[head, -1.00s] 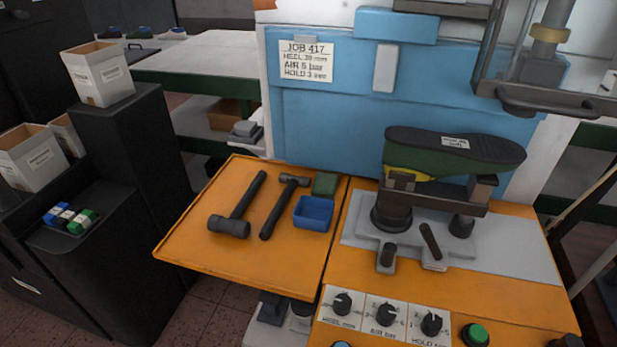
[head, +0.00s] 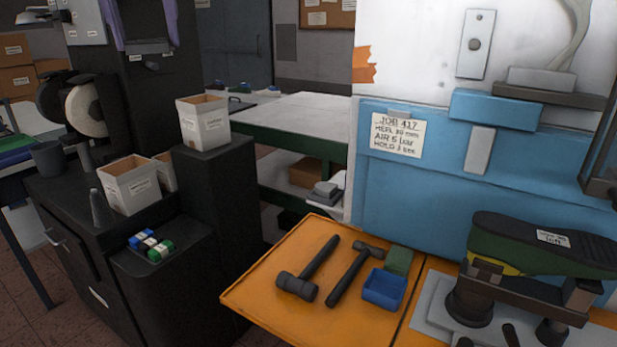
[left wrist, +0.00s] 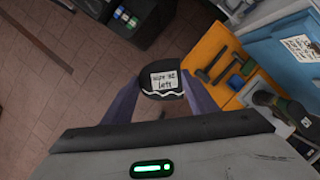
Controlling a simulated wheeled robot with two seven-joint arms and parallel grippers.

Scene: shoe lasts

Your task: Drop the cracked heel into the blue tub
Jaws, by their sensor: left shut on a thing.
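In the left wrist view, my left gripper (left wrist: 162,90) is shut on a black heel (left wrist: 163,80). The heel has a white label that seems to end in "left" and a jagged pale line along its lower edge, like a crack. The heel is held in the air above the brown tiled floor. The small blue tub (head: 384,289) stands on the orange table beside a hammer in the head view. It also shows in the left wrist view (left wrist: 236,82), right of the held heel and apart from it. My right gripper is in neither view.
A mallet (head: 308,270), a hammer (head: 354,277) and a green block (head: 398,261) lie near the tub. The press holds a green shoe last (head: 535,247) on the right. White boxes (head: 130,185) and small coloured blocks (head: 150,246) stand on black cabinets at left.

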